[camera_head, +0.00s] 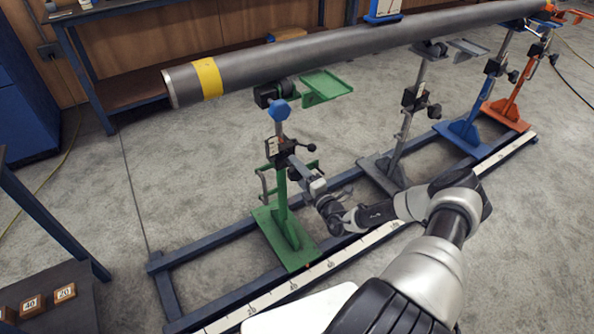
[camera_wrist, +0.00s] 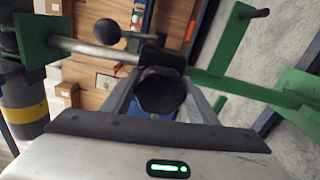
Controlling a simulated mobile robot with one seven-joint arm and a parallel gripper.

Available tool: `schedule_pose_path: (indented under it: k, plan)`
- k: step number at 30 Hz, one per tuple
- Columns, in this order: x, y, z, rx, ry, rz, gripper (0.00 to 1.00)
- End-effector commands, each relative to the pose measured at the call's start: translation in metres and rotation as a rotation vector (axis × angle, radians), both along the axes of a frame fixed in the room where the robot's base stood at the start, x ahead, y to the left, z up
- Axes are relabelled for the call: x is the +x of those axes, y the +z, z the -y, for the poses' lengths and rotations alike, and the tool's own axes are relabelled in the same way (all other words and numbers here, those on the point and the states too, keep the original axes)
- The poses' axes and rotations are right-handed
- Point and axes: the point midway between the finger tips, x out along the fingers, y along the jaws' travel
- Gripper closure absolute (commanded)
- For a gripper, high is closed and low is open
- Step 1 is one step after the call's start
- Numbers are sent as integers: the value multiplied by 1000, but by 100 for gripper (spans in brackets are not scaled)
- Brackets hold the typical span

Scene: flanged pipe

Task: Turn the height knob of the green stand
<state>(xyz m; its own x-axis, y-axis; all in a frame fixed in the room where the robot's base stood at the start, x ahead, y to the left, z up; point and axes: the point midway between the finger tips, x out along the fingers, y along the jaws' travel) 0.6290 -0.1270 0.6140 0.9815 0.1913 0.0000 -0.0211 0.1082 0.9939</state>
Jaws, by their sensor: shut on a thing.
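The green stand (camera_head: 282,205) rises from a flat green foot on the floor frame, at the left end of a row of stands. A black block with a ball-ended lever (camera_head: 310,147) sits partway up its post. My gripper (camera_head: 303,172) reaches this block from the right. In the wrist view a dark lobed knob (camera_wrist: 160,90) lies between the two fingers of my gripper (camera_wrist: 162,108), which are shut on it. The ball-ended lever (camera_wrist: 107,31) also shows there, beside the knob. In the head view my gripper hides the knob.
A long grey pipe (camera_head: 330,58) with a yellow band runs above the stands. A grey stand (camera_head: 412,110), a blue stand (camera_head: 470,130) and an orange stand (camera_head: 513,104) stand to the right. A ruled strip (camera_head: 345,255) runs along the frame's near rail.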

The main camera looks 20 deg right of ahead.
Motion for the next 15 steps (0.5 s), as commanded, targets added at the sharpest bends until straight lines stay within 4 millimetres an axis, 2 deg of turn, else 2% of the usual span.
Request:
schedule_pose_path:
  k: [6, 15]
  plan:
    - [-1, -2, 0, 166, 0, -34, 69]
    - [-1, -2, -1, 305, 0, -60, 69]
